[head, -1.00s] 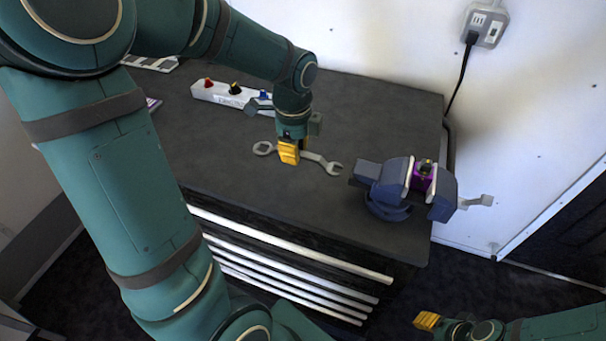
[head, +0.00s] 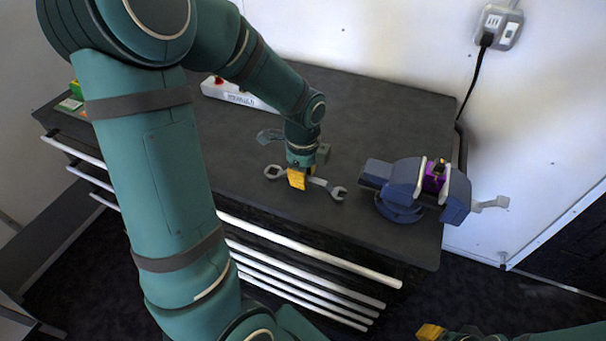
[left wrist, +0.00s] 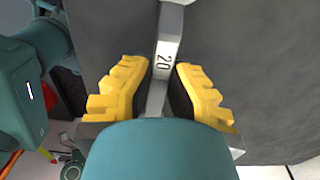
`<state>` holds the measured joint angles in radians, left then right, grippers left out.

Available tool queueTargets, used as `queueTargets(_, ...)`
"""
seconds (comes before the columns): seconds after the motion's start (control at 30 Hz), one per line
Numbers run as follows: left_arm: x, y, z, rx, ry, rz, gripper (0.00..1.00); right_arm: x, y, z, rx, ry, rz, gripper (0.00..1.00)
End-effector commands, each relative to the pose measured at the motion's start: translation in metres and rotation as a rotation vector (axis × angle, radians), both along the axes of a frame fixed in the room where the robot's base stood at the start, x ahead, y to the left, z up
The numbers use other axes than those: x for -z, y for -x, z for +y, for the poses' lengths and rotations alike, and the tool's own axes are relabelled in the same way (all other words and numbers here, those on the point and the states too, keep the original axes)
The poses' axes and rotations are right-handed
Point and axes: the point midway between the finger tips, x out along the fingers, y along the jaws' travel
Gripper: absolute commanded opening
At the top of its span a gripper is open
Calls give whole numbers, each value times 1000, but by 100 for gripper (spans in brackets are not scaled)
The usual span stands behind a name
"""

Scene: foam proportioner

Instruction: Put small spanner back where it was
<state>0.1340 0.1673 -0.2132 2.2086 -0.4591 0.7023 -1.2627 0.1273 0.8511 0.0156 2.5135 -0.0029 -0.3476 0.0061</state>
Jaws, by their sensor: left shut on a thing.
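The grey spanner (head: 338,192) is held by my left gripper (head: 298,180) around the middle of its handle, over the front part of the dark worktop. Its ring end points left and its open end points right towards the vise. I cannot tell whether it touches the worktop. In the left wrist view the yellow fingers (left wrist: 159,66) lie on both sides of the spanner's handle (left wrist: 168,48), which is marked 20. My right gripper (head: 430,332) shows only its yellow part at the bottom edge; its opening cannot be made out.
A blue vise (head: 405,190) with a purple piece (head: 435,181) in its jaws stands at the right of the worktop (head: 385,120). A white strip with knobs (head: 235,93) lies at the back left, partly behind my arm. Drawers with light handles (head: 310,252) are below.

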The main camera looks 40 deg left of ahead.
Motion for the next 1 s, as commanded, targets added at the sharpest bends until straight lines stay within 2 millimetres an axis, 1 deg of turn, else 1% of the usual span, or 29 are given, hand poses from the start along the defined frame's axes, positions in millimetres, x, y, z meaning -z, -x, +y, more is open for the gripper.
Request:
queueTargets(0.07,3,0,0,0,0,0,0,3,0,0,0,0,-1,41)
queueTargets(0.1,3,0,0,0,0,0,30,2,0,0,0,0,-1,41)
queueTargets(0.13,2,0,0,0,0,0,35,2,0,0,0,0,-1,41)
queueTargets(0.43,1,0,0,0,0,0,35,1,0,0,0,0,-1,41)
queueTargets(0.57,-8,0,0,0,-1,-2,35,-3,0,0,0,0,-1,41)
queueTargets(0.67,-23,0,0,-1,0,-3,35,-8,-2,0,3,0,-4,41)
queueTargets(0.8,-53,-1,0,0,-1,-5,35,-16,-4,-1,7,2,-9,41)
queueTargets(1.0,-92,-1,0,-1,0,-4,35,-25,-7,-1,13,4,-16,41)
